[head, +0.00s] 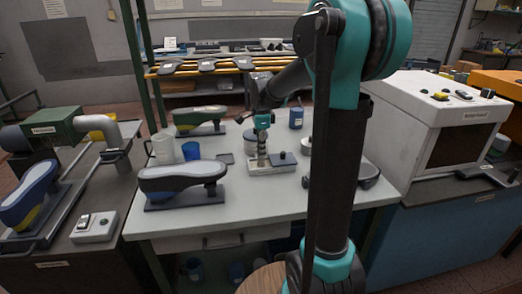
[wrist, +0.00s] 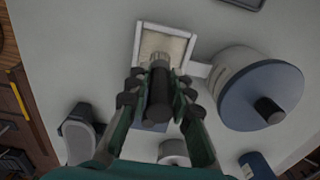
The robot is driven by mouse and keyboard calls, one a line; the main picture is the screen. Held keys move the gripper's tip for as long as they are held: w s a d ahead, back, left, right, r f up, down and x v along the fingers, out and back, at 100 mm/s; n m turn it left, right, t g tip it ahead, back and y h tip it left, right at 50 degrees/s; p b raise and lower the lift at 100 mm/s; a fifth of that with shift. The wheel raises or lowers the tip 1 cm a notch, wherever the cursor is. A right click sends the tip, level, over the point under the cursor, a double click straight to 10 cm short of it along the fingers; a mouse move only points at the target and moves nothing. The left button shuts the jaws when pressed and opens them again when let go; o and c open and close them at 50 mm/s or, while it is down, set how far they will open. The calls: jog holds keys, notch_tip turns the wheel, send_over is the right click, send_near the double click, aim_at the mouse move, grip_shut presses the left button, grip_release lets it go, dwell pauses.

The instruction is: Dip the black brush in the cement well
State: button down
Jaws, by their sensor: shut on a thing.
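My gripper (wrist: 158,100) is shut on the black brush (wrist: 159,92), fingers on both sides of its dark handle. In the head view, my gripper (head: 262,122) stands over the table with the brush (head: 262,146) pointing down, about upright. The cement well (wrist: 140,42) is a small square white-walled tray with cream-coloured contents; the brush's pale ferrule lies over it in the wrist view. In the head view, the well's pale block (head: 268,169) sits directly below the brush. The bristle tip is hidden, so I cannot tell whether it touches the cement.
A round pot with a blue-grey lid and black knob (wrist: 245,90) stands close beside the well. Shoe lasts (head: 182,178) (head: 200,117) stand on the table's left. A white jug (head: 163,149), blue cup (head: 191,151) and blue tin (head: 296,118) stand around.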

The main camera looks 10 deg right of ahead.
jog(key=shift+r, duration=3.45)
jog(key=shift+s, duration=0.1)
